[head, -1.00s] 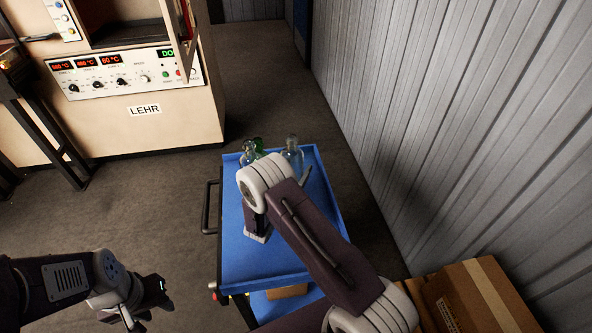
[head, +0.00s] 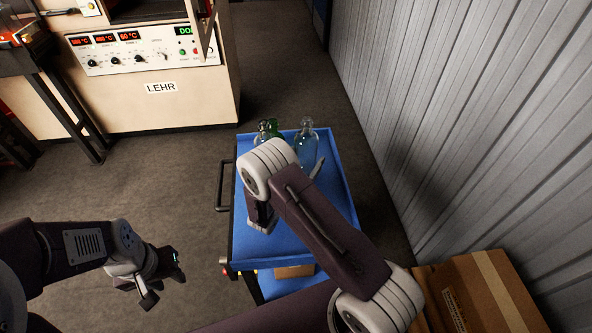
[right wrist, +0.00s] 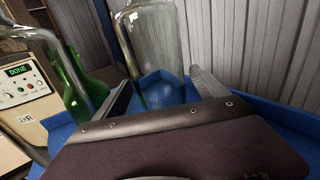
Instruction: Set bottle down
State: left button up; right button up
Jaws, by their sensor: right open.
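A clear glass bottle (head: 306,143) stands upright on the blue cart top (head: 290,270), near its far end. In the right wrist view the same clear bottle (right wrist: 155,45) stands between the two fingers of my right gripper (right wrist: 163,91). The fingers are apart, with a gap to the glass on each side as far as I can see. In the head view my right arm hides most of that gripper; one finger shows beside the bottle. My left gripper (head: 160,282) hangs empty over the floor, left of the cart; its opening is unclear.
A green bottle (right wrist: 82,88) and another clear bottle (right wrist: 62,50) stand left of the gripper on the cart. The lehr (head: 160,100) is at the back left. A corrugated wall (head: 450,110) runs along the right. Cardboard boxes (head: 490,300) lie at the lower right.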

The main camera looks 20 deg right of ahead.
jog(key=v, duration=0.8)
jog(key=shift+s, duration=0.1)
jog(key=shift+a, duration=0.1)
